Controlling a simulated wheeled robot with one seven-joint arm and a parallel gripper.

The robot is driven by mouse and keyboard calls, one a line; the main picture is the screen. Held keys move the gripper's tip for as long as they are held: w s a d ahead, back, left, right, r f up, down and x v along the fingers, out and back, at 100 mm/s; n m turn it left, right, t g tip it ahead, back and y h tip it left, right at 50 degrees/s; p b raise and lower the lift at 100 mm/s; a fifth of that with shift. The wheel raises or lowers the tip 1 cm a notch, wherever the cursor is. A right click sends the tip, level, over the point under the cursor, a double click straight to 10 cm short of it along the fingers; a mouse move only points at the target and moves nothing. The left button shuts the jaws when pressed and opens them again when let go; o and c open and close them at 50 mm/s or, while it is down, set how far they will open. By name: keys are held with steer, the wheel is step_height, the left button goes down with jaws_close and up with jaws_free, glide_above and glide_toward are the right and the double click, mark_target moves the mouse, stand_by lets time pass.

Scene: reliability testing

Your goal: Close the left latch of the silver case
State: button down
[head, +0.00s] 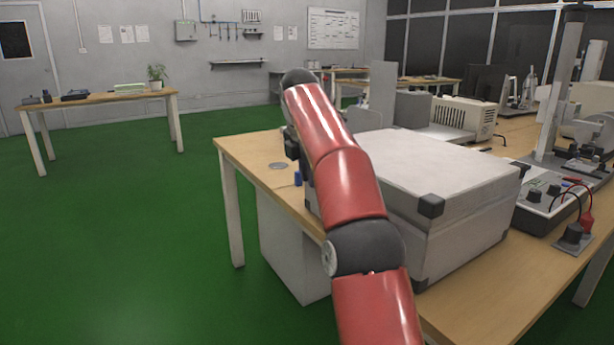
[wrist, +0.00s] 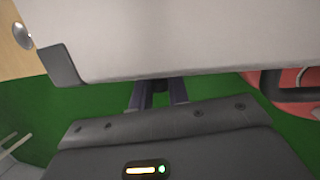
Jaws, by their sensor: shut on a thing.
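The silver case (head: 440,165) sits closed on the wooden table, with dark corner caps. In the wrist view its pale side (wrist: 180,40) fills the top, with one dark corner cap (wrist: 62,66) at the left. My gripper (wrist: 159,92) is at the case's lower edge in that view, its two fingers pointing toward the case. The fingers are a little apart, shut on a small dark part at the edge, which looks like the left latch (wrist: 160,84). The case edge and fingers hide most of it, so its position is unclear. In the head view my red arm hides the latch side.
The wooden table (head: 240,150) has a metal disc (head: 278,166) near its left end. A bench device with knobs and cables (head: 545,200) stands close to the case's right. Green floor (head: 130,240) is clear at the left.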

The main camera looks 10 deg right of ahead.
stand_by(0.4)
steer(key=c, duration=1.4)
jaws_free()
steer(key=shift+w+d, duration=0.1)
